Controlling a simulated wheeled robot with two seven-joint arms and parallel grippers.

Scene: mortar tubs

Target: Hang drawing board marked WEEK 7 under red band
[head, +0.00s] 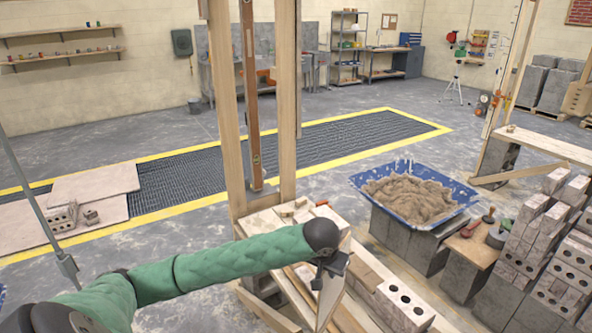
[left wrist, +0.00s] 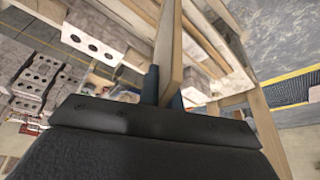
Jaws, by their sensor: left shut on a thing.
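My left gripper (head: 330,273) is at the lower middle of the head view, reaching in over a wooden bench. It is shut on a thin pale wooden board (head: 328,303), which hangs below the jaws and is seen nearly edge-on. In the left wrist view the jaws (left wrist: 164,88) pinch the same board (left wrist: 170,45), again almost edge-on. Its face does not show, so I cannot read any marking on it. I see no WEEK 7 lettering and cannot make out a red band. My right gripper is not in view.
An upright timber frame (head: 286,90) with a spirit level (head: 251,90) stands behind the bench. A blue mortar tub (head: 362,182) sits on blocks to the right. Stacked bricks (head: 563,262) fill the lower right. A yellow-edged floor grating (head: 340,140) lies behind.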

